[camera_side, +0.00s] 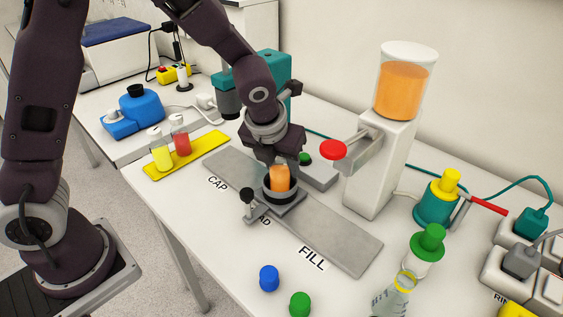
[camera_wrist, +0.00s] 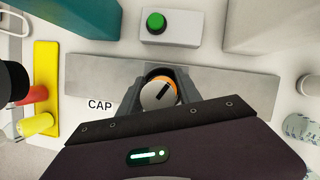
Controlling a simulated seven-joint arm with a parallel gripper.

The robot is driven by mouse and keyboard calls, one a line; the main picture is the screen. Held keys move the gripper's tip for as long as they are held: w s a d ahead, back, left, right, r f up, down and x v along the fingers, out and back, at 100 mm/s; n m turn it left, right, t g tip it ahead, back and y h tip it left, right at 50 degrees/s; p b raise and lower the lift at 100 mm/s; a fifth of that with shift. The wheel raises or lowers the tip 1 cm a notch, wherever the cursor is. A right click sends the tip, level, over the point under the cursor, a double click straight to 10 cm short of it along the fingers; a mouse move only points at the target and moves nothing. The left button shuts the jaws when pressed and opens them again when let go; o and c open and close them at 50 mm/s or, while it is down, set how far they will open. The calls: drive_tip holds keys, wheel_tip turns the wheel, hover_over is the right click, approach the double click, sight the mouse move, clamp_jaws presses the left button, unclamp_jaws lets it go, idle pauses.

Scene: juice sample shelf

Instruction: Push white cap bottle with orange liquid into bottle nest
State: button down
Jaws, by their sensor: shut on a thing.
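The bottle with orange liquid (camera_side: 280,178) stands upright in the dark ring of the bottle nest (camera_side: 285,200), on the grey rail. Its white cap (camera_wrist: 158,95) shows in the wrist view between the fingers, with an orange rim beside it. My gripper (camera_side: 280,167) points down over the nest and is shut on the bottle. It also shows in the wrist view (camera_wrist: 157,92) with one finger on each side of the cap. The bottle's lower part is hidden by the nest ring, so I cannot tell how deep it sits.
A juice dispenser (camera_side: 385,150) with a red-ended lever stands right of my gripper. A yellow tray (camera_side: 187,158) with yellow and red bottles lies left. Blue and green caps (camera_side: 269,278) lie in front.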

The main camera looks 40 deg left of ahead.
drive_tip(key=shift+f, duration=0.5)
drive_tip(key=c, duration=0.7)
unclamp_jaws()
drive_tip(key=shift+c, duration=0.2)
drive_tip(key=v, duration=0.6)
drive_tip(key=shift+r, duration=0.3)
drive_tip(key=s+a+r+n, duration=0.1)
drive_tip(key=s+r+n, duration=0.2)
drive_tip(key=s+n, duration=0.4)
drive_tip(key=s+a+r+n+h, duration=0.1)
drive_tip(key=s+a+r+n, duration=0.1)
drive_tip(key=s+n, duration=0.6)
drive_tip(key=s+a+r+n+t, duration=0.1)
drive_tip(key=s+r+n, duration=0.4)
drive_tip(key=n, duration=1.2)
drive_tip(key=s, duration=0.3)
drive_tip(key=shift+a, duration=0.4)
